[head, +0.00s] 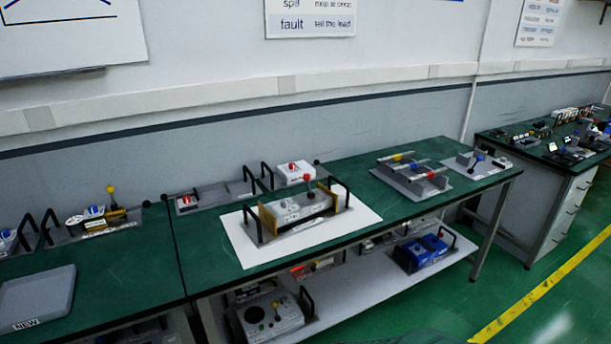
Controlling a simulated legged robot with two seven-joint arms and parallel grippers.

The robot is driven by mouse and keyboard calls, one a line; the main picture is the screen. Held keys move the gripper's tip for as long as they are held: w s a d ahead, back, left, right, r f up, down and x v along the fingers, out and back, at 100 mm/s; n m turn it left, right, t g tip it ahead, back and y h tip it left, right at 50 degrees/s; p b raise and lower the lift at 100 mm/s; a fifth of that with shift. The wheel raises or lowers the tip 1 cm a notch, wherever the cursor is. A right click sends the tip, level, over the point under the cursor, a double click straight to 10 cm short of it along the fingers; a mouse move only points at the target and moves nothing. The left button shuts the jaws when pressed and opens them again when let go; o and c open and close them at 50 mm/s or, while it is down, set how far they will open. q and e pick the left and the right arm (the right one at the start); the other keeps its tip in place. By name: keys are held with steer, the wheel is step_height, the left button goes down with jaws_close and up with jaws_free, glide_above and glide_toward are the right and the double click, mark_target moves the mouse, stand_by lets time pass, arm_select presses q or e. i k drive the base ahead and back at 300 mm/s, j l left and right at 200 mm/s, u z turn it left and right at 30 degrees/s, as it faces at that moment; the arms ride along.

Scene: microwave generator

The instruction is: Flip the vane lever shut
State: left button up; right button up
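A grey device (297,209) with yellowish end plates and black handles stands on a white sheet (240,247) in the middle of the green bench (140,255). A lever with a red ball knob (307,178) stands about upright on it. No readable label marks it as the vane lever, so I cannot tell for sure. Other levers show too: a yellow-knobbed one (111,190) on a unit at the left and a blue-knobbed one (479,157) on a unit at the right. Neither of my grippers is in view.
A grey tray (38,298) marked NEW lies at the left. Boxes with red knobs (294,172) stand behind the device. A plate with coloured bars (411,175) lies to the right. The lower shelf (375,290) holds more units. The green floor (575,310) at the right is clear.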

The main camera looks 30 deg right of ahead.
mark_target(307, 177)
steer(key=i+l, duration=0.2)
steer(key=i+l+u, duration=0.15)
steer(key=l, duration=0.25)
steer(key=i+l, duration=0.2)
steer(key=l, duration=0.15)
steer(key=i+l+u, duration=0.1)
steer(key=l, duration=0.25)
steer(key=i+l+u, duration=0.1)
steer(key=i+l, duration=0.15)
steer(key=l, duration=0.1)
